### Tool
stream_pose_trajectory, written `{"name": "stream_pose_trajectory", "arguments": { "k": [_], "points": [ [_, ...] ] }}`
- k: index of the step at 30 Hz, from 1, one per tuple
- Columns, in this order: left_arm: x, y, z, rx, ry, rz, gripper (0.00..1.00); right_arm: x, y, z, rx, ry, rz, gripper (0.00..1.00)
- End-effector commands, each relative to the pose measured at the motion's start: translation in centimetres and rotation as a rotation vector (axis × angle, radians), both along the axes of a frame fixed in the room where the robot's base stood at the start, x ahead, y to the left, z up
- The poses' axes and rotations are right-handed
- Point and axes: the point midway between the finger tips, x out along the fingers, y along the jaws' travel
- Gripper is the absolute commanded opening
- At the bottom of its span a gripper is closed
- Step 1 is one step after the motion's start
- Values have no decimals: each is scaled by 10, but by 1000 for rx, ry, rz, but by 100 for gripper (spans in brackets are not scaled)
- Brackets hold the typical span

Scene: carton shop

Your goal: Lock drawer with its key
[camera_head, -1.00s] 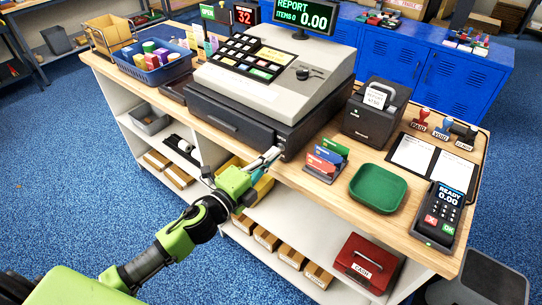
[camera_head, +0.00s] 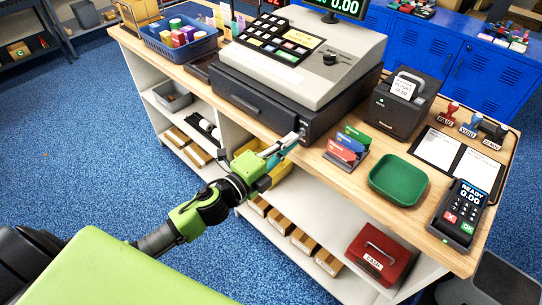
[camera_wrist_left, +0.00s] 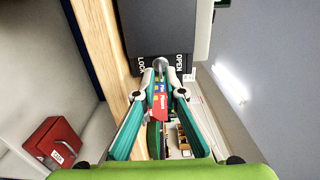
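The black cash drawer (camera_head: 262,104) under the register appears shut. Its front shows in the left wrist view (camera_wrist_left: 160,35) with the labels LOCK and OPEN on either side of a small grey lock (camera_wrist_left: 160,64). My left gripper (camera_head: 298,136) reaches the drawer's right front end. In the left wrist view its fingertips (camera_wrist_left: 161,76) come close together right at the lock and look shut on the small key there. The fingertips hide most of the key, so its turn position is unclear. My right gripper is not in view.
A card holder (camera_head: 346,146), green tray (camera_head: 398,180) and card terminal (camera_head: 460,212) stand on the wooden counter to the right. A yellow bin (camera_head: 284,171) and red cash box (camera_head: 379,254) are on shelves below. The blue floor in front is free.

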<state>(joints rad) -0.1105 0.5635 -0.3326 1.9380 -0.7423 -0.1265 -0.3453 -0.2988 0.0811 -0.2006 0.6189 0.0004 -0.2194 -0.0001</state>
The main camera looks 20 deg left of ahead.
Motion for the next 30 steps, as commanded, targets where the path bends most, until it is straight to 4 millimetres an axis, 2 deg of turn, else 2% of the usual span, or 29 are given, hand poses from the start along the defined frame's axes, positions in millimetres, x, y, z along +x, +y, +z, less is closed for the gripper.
{"name": "stream_pose_trajectory", "arguments": {
  "k": [9,16,22,30],
  "points": [
    [-52,18,-1,-2,4,0,10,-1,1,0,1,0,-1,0],
    [-83,29,-1,-1,3,-1,10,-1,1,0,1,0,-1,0],
    [-97,34,0,1,1,-2,10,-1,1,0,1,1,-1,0],
    [-99,35,1,2,-1,-2,10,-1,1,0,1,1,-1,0]
  ]
}}
